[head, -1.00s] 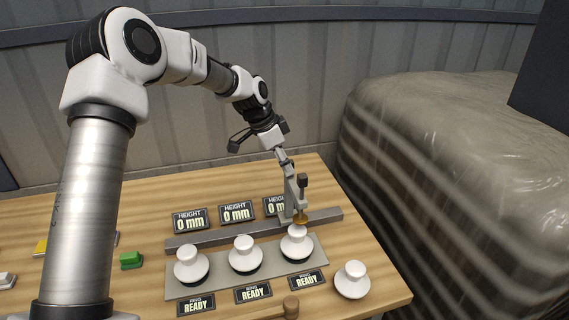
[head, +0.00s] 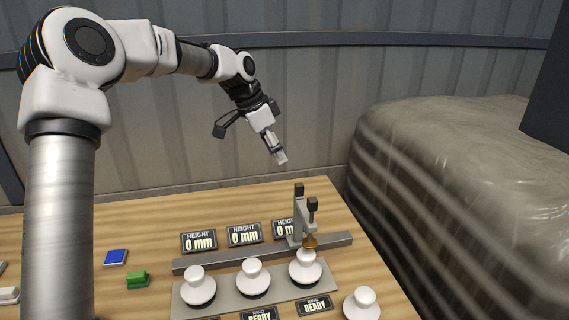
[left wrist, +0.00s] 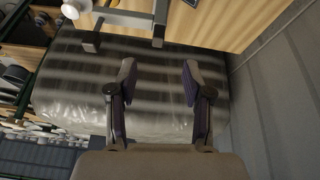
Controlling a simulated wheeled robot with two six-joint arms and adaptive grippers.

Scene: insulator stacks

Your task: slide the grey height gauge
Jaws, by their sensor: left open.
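The grey height gauge (head: 299,222) stands on the grey rail (head: 265,253) near its right end, with dark knobs on top and a brass foot (head: 309,242) over the right white insulator (head: 305,268). I cannot tell whether the foot touches it. Two more insulators stand on the plate at the left (head: 199,288) and middle (head: 253,278). My left gripper (head: 281,159) is up behind and above the gauge, apart from it. In the left wrist view its fingers (left wrist: 158,82) are spread and empty. My right gripper is not in view.
Three signs behind the rail, such as the middle one (head: 244,234), read HEIGHT 0 mm. READY signs (head: 315,306) stand in front. A loose insulator (head: 362,304) stands at right. Green (head: 138,280) and blue (head: 116,257) blocks lie left. A wrapped bulk (head: 450,190) stands beyond the table's right edge.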

